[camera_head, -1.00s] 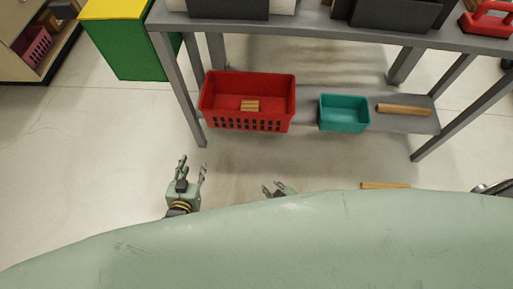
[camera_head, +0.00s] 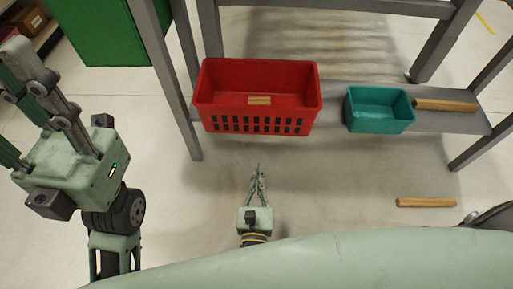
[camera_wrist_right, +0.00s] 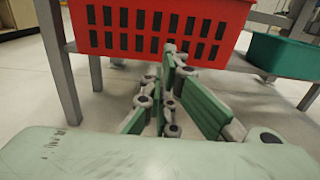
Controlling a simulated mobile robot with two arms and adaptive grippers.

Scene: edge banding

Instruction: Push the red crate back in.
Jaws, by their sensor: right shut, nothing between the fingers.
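The red crate (camera_head: 215,105) sits on the lower shelf of the grey table, its slotted front wall jutting past the shelf's front edge. A small stack of wooden pieces (camera_head: 259,100) lies inside it. My right gripper (camera_head: 258,168) is shut and empty, below and in front of the crate's front wall, pointing at it with a gap in the head view. In the right wrist view the crate (camera_wrist_right: 160,8) fills the top, beyond the closed fingers (camera_wrist_right: 165,88). My left gripper (camera_head: 10,75) is large at the left edge, its fingers apart and partly cut off, away from the crate.
A teal bin (camera_head: 380,125) and a wooden bar (camera_head: 445,105) are on the lower shelf (camera_head: 430,122) to the right. Another wooden bar (camera_head: 426,202) lies lower right. A grey table leg (camera_head: 165,80) stands just left of the crate. A green box (camera_head: 105,35) is behind left.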

